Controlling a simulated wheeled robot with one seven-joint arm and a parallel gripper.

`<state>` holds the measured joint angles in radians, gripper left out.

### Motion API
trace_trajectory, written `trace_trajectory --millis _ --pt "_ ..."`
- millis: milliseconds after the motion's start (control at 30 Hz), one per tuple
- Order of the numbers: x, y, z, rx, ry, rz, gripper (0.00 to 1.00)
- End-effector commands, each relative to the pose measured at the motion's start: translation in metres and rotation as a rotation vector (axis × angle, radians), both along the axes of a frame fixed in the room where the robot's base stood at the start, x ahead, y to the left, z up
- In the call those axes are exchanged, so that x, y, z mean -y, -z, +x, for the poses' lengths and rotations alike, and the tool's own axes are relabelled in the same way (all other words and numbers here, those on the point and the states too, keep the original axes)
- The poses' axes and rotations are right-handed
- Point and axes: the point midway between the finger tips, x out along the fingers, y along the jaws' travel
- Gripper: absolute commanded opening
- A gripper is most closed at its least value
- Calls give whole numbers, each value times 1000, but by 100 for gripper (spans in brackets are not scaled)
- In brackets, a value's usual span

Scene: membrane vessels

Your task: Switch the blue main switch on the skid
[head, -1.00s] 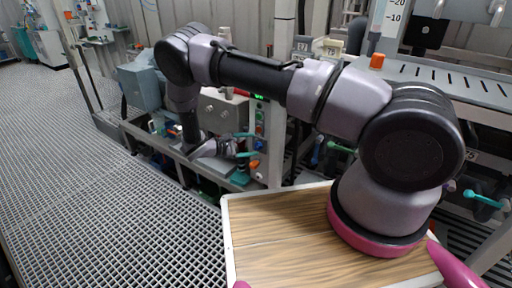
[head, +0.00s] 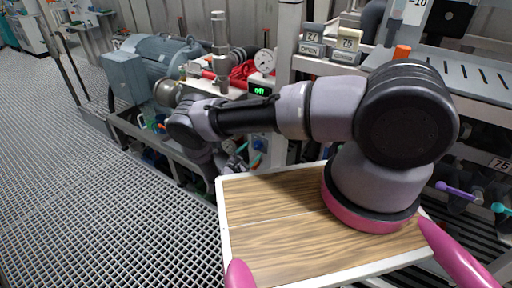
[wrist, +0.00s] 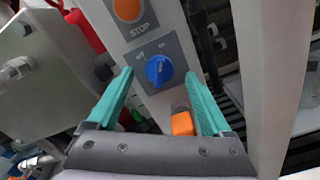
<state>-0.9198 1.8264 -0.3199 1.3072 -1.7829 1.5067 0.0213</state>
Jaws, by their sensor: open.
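The blue main switch (wrist: 159,71) is a round knob on a grey plate in the middle of the wrist view, with small markings above it on both sides. Its ridge looks roughly upright; its exact setting is hard to tell. My gripper (wrist: 159,76) is open, one teal finger to the left and one to the right of the knob, with gaps visible on both sides.
An orange STOP button (wrist: 127,9) sits just above the switch, and an orange block (wrist: 182,124) below it, near the right finger. A red part (wrist: 84,28) is at the upper left. A motor (head: 160,56) and a gauge (head: 264,61) stand behind my arm.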

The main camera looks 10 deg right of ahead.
Motion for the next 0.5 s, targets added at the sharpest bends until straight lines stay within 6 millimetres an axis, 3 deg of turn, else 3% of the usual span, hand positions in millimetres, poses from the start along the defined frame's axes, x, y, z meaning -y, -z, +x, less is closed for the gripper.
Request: trace_trajectory --millis 200,500 --pt "22 0 22 2 1 1 84" --pt "29 0 29 1 0 1 84"
